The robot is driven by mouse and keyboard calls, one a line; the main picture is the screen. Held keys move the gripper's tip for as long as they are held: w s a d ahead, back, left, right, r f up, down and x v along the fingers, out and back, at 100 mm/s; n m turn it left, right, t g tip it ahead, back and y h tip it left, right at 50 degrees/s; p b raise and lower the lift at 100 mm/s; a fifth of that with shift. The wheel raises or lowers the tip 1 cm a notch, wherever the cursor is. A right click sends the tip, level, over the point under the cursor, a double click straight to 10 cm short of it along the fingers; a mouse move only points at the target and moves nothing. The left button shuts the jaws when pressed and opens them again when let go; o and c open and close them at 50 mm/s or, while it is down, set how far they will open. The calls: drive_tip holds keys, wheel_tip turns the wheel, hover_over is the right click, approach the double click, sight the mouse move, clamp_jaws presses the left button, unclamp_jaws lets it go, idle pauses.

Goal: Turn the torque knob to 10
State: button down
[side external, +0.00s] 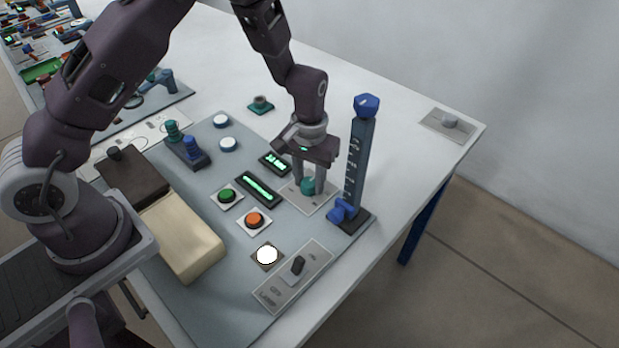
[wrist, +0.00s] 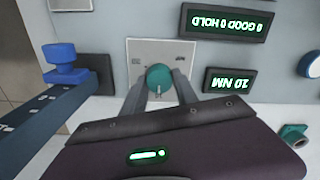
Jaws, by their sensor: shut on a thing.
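The teal torque knob (side external: 308,184) sits on a pale square plate (side external: 322,203) on the grey-blue board. My gripper (side external: 309,186) points down over it, with its fingers shut on the knob from either side. In the wrist view the knob (wrist: 159,77) shows between the two fingertips (wrist: 158,90), with a small light pointer mark facing my wrist. The plate (wrist: 150,50) has small labels that I cannot read. A lit green torque display (wrist: 232,82) beside it appears upside down and ends in NM; its digits are hard to read for certain.
A dark blue post with a blue cap (side external: 366,105) stands close to the right of my gripper. A long lit display (side external: 259,188), a green button (side external: 227,195) and an orange button (side external: 254,219) lie to the left. A switch plate (side external: 294,275) is at the front.

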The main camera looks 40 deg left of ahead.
sight(309, 181)
drive_tip(key=c, duration=0.9)
unclamp_jaws()
drive_tip(key=shift+c, duration=0.2)
drive_tip(key=shift+r, duration=0.15)
wheel_tip(309, 181, up, 7)
drive_tip(key=shift+f, duration=0.1)
